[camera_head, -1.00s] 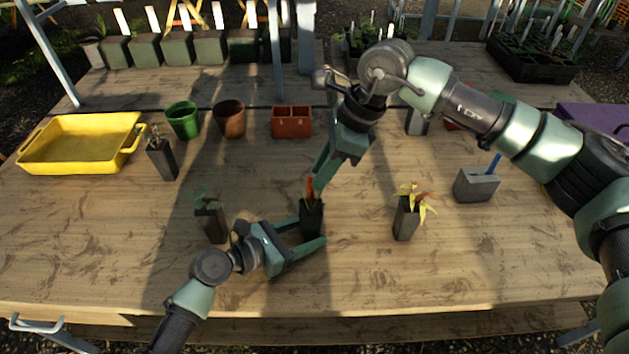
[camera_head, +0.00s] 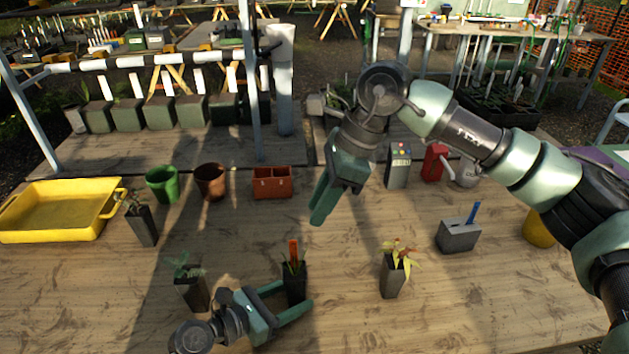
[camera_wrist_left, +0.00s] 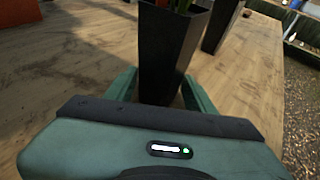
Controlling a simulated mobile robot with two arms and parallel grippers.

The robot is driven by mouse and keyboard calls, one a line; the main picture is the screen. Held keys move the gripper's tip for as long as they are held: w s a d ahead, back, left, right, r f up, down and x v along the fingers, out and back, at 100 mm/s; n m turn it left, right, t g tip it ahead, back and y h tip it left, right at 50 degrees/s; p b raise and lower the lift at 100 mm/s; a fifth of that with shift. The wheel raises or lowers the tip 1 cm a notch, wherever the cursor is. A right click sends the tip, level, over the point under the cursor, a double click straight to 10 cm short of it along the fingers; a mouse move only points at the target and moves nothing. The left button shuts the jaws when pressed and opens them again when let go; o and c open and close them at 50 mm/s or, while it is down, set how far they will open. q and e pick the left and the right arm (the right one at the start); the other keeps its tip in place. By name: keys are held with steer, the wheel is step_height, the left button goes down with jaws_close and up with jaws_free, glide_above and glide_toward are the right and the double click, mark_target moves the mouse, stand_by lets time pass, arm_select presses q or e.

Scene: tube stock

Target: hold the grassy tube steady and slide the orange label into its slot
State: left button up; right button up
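The grassy tube (camera_head: 295,287) is a dark square pot with thin green leaves, upright on the table. It also shows in the left wrist view (camera_wrist_left: 170,48). The orange label (camera_head: 293,252) stands upright at the tube's top among the leaves; its lower end is hidden. My left gripper (camera_head: 297,293) has one finger on each side of the tube, touching it low down. In the wrist view the fingers flank its lower walls. My right gripper (camera_head: 318,218) is above and behind the label, apart from it and empty. Its fingers overlap, so their gap is unclear.
Plant tubes stand to the left (camera_head: 193,292) and right (camera_head: 394,277). Behind are a yellow tray (camera_head: 60,236), green pot (camera_head: 163,185), brown pot (camera_head: 210,182) and red-brown box (camera_head: 271,183). A grey block (camera_head: 458,236) holds a blue stick. The front right table is clear.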

arm_select(q)
steer(key=o, duration=0.4)
steer(key=shift+a, duration=0.1)
steer(key=v, duration=1.2)
steer(key=shift+r, duration=0.1)
